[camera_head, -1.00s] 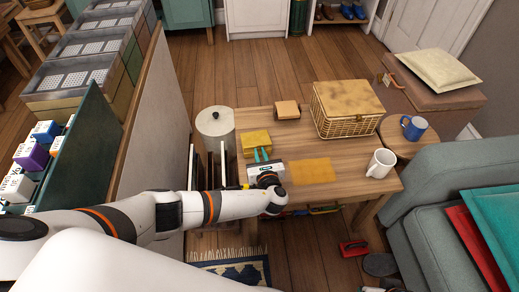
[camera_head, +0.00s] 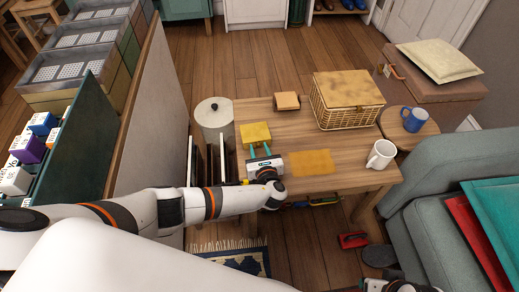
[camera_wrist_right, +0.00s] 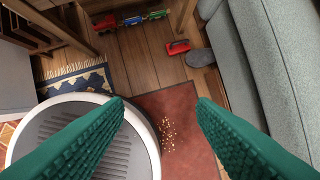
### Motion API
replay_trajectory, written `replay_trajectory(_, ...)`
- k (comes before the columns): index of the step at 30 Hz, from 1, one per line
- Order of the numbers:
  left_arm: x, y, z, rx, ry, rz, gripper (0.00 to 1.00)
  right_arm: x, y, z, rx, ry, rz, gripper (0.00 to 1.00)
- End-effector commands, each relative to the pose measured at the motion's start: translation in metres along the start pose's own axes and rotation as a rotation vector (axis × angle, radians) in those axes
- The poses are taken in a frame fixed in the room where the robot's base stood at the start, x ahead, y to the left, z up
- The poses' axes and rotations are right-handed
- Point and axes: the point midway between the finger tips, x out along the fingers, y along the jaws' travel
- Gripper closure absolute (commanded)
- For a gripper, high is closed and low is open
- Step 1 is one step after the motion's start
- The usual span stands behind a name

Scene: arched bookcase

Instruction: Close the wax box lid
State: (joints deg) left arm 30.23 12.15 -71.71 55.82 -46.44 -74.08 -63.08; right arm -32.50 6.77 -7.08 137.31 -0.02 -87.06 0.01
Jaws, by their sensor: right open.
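A small yellow box (camera_head: 256,131), which I take to be the wax box, sits near the left edge of the wooden table in the head view. Whether its lid is fully down is too small to tell. My left gripper (camera_head: 259,146) is right at its near side, with its teal fingers apart and pointing at the box. Whether the fingers touch it, I cannot tell. My right gripper (camera_wrist_right: 160,100) is open and empty in the right wrist view, over the floor.
On the table (camera_head: 300,183) are a wicker basket (camera_head: 346,99), a small brown block (camera_head: 287,101), a flat yellow sheet (camera_head: 311,162) and a white mug (camera_head: 381,154). A lidded white canister (camera_head: 214,120) stands at its left. A grey sofa (camera_head: 440,180) is on the right.

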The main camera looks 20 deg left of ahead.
Motion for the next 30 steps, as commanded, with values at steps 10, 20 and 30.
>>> replay_trajectory(10,-0.006,0.001,-0.003,-0.001,0.003,0.002,0.65,0.001,0.000,0.002,0.000,-0.003,0.001,0.49)
replay_trajectory(20,-0.060,0.001,-0.004,-0.002,0.000,0.002,0.65,0.067,0.003,-0.009,-0.005,0.040,0.007,0.49)
replay_trajectory(30,-0.113,0.000,-0.002,-0.003,0.001,0.001,0.65,0.115,0.006,-0.029,-0.009,0.064,0.011,0.49)
